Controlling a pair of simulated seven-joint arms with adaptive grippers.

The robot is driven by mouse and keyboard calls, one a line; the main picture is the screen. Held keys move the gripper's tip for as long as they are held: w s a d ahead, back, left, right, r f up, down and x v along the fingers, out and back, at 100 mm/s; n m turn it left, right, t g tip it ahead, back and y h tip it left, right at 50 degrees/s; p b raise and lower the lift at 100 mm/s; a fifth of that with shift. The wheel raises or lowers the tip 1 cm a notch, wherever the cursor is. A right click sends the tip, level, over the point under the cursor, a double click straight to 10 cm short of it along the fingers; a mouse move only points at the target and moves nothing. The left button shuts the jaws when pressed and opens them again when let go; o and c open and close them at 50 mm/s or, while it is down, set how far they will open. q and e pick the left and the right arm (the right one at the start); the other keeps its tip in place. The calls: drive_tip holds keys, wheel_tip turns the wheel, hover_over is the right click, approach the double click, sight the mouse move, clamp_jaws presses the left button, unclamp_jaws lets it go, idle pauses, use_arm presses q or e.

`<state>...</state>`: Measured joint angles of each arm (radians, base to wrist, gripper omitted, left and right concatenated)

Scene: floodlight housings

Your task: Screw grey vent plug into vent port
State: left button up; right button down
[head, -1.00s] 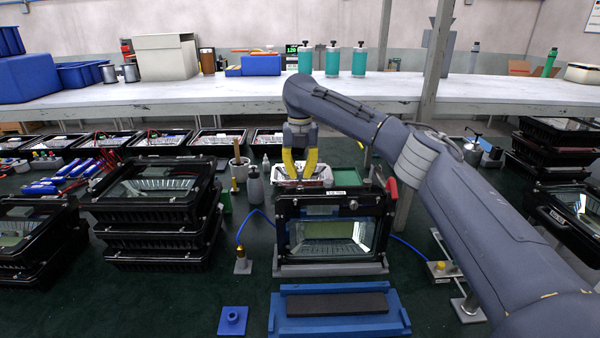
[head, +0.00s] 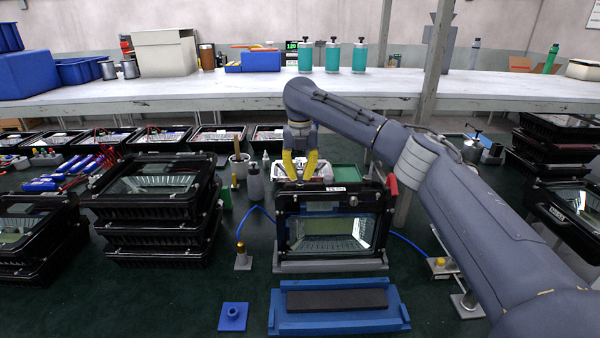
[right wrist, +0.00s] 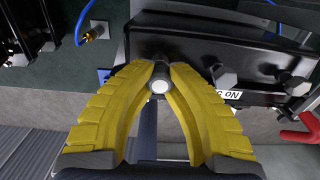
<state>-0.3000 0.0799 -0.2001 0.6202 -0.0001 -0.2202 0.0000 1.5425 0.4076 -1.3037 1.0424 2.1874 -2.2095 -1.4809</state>
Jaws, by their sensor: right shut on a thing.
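My right gripper (head: 300,178) has yellow fingers and points down behind the top edge of the upright black floodlight housing (head: 283,236). In the right wrist view its fingertips (right wrist: 160,78) are shut on the grey vent plug (right wrist: 159,86), whose pale round end shows between them. The plug is at the edge of the housing (right wrist: 188,47). The vent port is hidden by the fingers and plug, so I cannot tell how far the plug sits in it. My left gripper is not in view.
The housing stands behind a blue cradle (head: 395,312) with a dark pad. A blue hose (head: 408,244) and a brass fitting (head: 241,248) are close by. A red handle (head: 392,186) is right of the housing. Stacked housings (head: 150,240) stand left.

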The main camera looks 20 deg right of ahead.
sight(301, 172)
drive_tip(key=shift+f, duration=0.5)
drive_tip(key=c, duration=1.3)
unclamp_jaws()
drive_tip(key=shift+c, duration=0.2)
wheel_tip(301, 172, up, 12)
drive_tip(key=shift+s, duration=0.1)
